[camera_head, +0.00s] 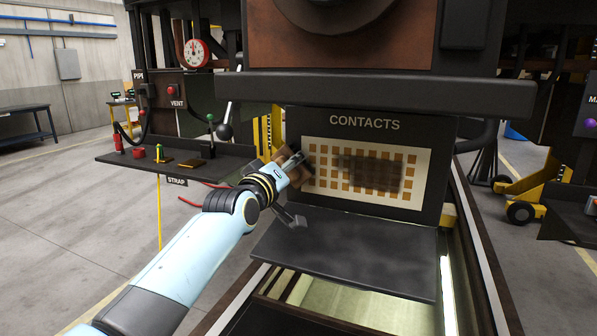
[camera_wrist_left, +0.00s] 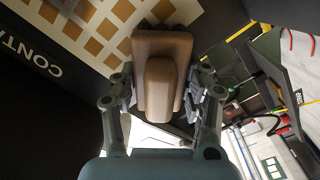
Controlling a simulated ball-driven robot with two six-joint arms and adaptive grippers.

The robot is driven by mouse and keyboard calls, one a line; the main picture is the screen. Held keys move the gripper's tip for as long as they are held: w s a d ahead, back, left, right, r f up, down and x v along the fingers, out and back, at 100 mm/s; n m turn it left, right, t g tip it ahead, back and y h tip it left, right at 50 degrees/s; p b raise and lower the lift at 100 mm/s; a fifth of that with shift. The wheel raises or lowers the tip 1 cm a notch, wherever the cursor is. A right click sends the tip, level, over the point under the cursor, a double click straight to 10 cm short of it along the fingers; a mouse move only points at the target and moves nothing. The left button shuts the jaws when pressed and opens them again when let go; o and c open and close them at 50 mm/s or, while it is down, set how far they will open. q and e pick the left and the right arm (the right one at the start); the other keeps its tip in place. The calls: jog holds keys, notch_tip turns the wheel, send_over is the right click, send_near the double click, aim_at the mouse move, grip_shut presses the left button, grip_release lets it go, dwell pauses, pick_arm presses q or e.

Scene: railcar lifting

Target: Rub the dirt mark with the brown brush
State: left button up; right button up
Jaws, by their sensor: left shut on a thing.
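The dirt mark (camera_head: 371,174) is a dark smudge over the middle and right of the contacts panel (camera_head: 425,165), a cream plate with rows of orange squares. My left gripper (camera_head: 292,165) is at the panel's left edge, left of the dirt mark. In the left wrist view my left gripper (camera_wrist_left: 162,100) is shut on the brown brush (camera_wrist_left: 158,78), with a finger on each side of its raised handle. The brush's far side points at the panel; whether it touches cannot be told. The dirt mark is not seen in the wrist view. My right gripper is not in view.
A dark shelf (camera_head: 345,255) juts out below the panel. A side tray (camera_head: 185,165) at left holds small items, beside a lever with a dark ball (camera_head: 224,131). A thick dark beam (camera_head: 380,88) runs above the panel. The space before the panel is clear.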

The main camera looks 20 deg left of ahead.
pick_arm(q)
jog(key=shift+a, duration=0.85)
jog(key=shift+s+p, duration=0.4)
jog(key=shift+s, duration=0.05)
jog(key=s+p, duration=0.2)
jog(key=s, duration=0.3)
